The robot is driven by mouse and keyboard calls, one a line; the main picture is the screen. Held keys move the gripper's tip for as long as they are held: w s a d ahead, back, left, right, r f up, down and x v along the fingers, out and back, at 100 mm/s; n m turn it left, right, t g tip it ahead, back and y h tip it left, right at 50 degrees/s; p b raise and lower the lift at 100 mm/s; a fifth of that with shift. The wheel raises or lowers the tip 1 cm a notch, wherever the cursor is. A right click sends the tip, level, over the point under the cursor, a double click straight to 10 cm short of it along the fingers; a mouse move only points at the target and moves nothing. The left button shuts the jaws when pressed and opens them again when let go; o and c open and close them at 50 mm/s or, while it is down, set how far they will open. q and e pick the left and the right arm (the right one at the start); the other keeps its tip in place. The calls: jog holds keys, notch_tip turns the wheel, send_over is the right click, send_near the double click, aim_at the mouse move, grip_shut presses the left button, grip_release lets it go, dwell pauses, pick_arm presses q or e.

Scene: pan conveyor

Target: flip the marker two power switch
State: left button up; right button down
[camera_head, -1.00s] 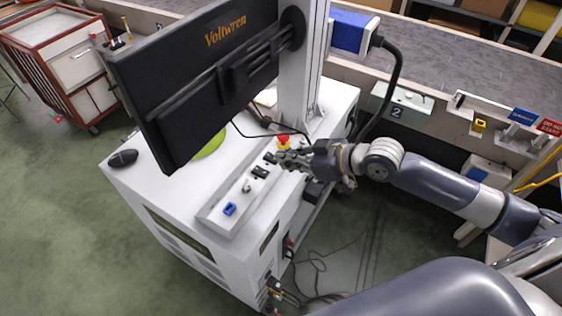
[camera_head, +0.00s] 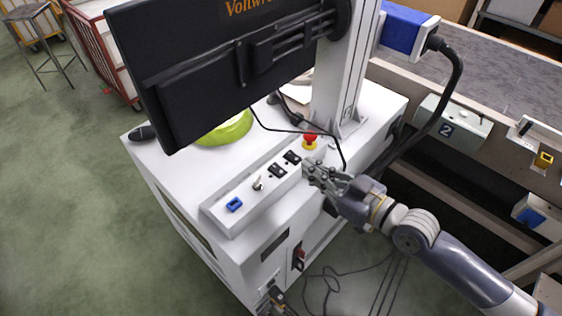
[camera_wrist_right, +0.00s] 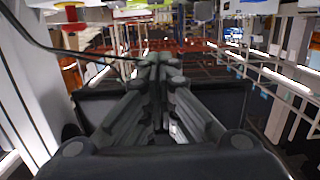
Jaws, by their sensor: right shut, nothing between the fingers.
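A white cabinet (camera_head: 190,165) stands in the head view with a sloped control panel (camera_head: 222,218). The panel carries a blue switch (camera_head: 234,204), a key-like knob (camera_head: 258,184), two black rocker switches (camera_head: 278,171) and a red emergency button (camera_head: 310,138) on a yellow base. A red switch (camera_head: 299,256) sits lower on the cabinet's front. I cannot read which switch is marked as marker two power. My right gripper (camera_head: 309,169) is shut and empty at the panel's right end, beside the rockers and below the red button. Contact is unclear. The right wrist view shows the closed fingers (camera_wrist_right: 158,75).
A black monitor (camera_head: 200,70) overhangs the cabinet. A white column (camera_head: 345,75) and a thick black cable stand behind my right gripper. A grey box marked 2 (camera_head: 452,127) sits on the conveyor's side. Loose cables lie on the floor in front of the cabinet.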

jog(key=p, duration=0.2)
send_over(279, 171)
jog(key=s+d, duration=0.1)
jog(key=shift+f, duration=0.4)
jog(key=f, duration=0.2)
jog(key=f+b, duration=0.1)
jog(key=shift+w+a+f, duration=0.25)
jog(key=shift+w+a, duration=0.1)
jog(key=shift+w, duration=0.05)
pick_arm(q)
jog(key=shift+w+d+r, duration=0.4)
jog(key=shift+w+d, duration=0.15)
jog(key=shift+d, duration=0.05)
pick_arm(e)
jog(key=shift+f, duration=0.45)
